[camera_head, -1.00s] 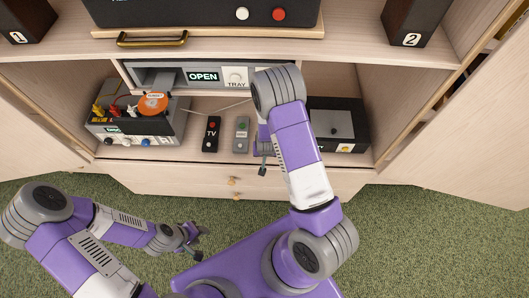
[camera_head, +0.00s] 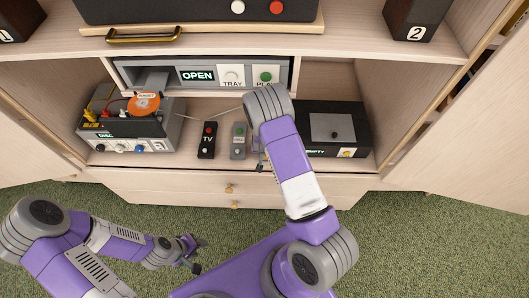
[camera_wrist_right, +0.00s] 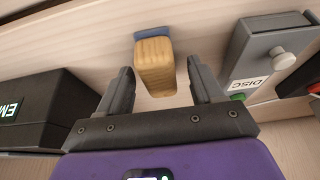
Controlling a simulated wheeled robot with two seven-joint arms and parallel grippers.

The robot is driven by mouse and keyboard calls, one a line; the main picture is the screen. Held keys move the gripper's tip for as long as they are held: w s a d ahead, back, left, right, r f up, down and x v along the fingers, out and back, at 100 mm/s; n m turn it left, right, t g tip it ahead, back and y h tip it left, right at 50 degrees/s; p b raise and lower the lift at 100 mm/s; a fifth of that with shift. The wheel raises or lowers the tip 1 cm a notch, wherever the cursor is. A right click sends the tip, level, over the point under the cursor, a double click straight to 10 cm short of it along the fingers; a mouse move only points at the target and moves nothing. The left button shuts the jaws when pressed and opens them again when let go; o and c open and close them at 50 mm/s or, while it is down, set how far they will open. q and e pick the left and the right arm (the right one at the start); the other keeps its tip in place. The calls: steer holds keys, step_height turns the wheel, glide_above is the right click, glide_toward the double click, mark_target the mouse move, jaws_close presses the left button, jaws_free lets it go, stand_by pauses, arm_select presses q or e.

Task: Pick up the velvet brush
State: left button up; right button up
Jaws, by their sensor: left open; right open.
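The velvet brush (camera_wrist_right: 155,66), a light wooden block with a blue pad at its far end, is in the right wrist view on the pale shelf. My right gripper (camera_wrist_right: 160,75) is open, with one finger on each side of the brush and visible gaps between. In the head view the brush is hidden behind my right arm, and only a bit of the right gripper (camera_head: 261,162) shows. My left gripper (camera_head: 192,254) is open and empty over the green carpet, in front of the cabinet.
A grey remote marked DISC (camera_wrist_right: 268,58) lies to the brush's right in the wrist view, and a black box (camera_wrist_right: 42,108) to its left. In the head view are a TV remote (camera_head: 207,140), a disc machine (camera_head: 125,130) and a tray player (camera_head: 205,76). Open cabinet doors flank the shelf.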

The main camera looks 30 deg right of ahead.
steer(key=c, duration=1.1)
steer(key=shift+r, duration=0.1)
steer(key=shift+r+p, duration=0.3)
steer(key=shift+r, duration=0.2)
step_height(320, 180, up, 2)
steer(key=shift+r+p, duration=0.2)
steer(key=shift+p, duration=0.35)
steer(key=shift+s+a, duration=0.3)
steer(key=shift+s, duration=0.2)
steer(key=s+a, duration=0.3)
steer(key=s, duration=0.1)
steer(key=s+a+p, duration=0.1)
steer(key=s+a, duration=0.2)
steer(key=s, duration=0.2)
steer(key=s+a, duration=0.2)
steer(key=s, duration=0.3)
steer(key=shift+s+a+p, duration=0.2)
steer(key=shift+a+p, duration=0.15)
steer(key=shift+a, duration=0.05)
